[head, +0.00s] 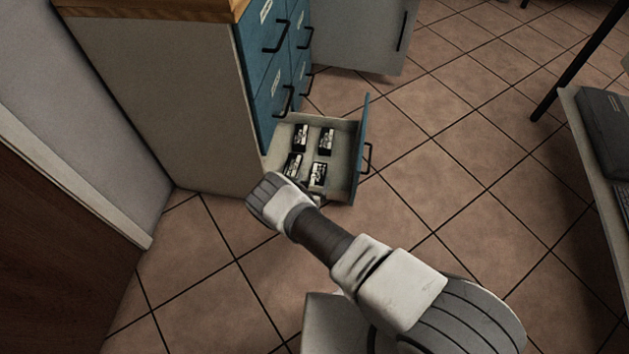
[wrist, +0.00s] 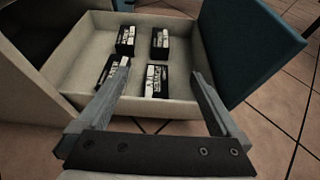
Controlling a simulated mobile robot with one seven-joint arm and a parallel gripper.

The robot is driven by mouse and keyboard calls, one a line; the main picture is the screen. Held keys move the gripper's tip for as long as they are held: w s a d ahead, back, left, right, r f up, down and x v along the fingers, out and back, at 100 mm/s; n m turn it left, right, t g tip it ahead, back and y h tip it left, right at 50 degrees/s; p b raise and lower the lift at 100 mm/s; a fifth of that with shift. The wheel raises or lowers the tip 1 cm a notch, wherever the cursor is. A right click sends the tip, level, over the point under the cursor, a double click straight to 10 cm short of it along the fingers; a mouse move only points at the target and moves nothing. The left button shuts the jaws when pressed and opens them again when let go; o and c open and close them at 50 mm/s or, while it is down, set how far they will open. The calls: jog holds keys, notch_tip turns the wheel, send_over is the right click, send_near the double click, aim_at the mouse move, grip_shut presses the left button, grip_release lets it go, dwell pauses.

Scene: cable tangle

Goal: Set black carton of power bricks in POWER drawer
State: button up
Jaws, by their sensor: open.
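An open bottom drawer (head: 344,163) with a blue front holds several small black cartons with white labels. One black carton (wrist: 156,80) lies at the near right inside the drawer, and another (wrist: 114,70) at the near left. Two more, a far left carton (wrist: 126,40) and a far right carton (wrist: 160,42), lie behind them. My gripper (wrist: 160,95) is open and empty, with its fingers apart at the drawer's near wall. In the head view my arm hides part of the drawer's near corner. I cannot read which drawer is POWER.
The blue-fronted cabinet (head: 160,95) has closed drawers with black handles above the open one. A pale cabinet (head: 360,30) stands behind. A table (head: 590,130) with a dark laptop-like object (head: 605,130) is at the right. The tiled floor (head: 450,170) between them is clear.

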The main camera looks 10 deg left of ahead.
jog(key=shift+s, duration=0.1)
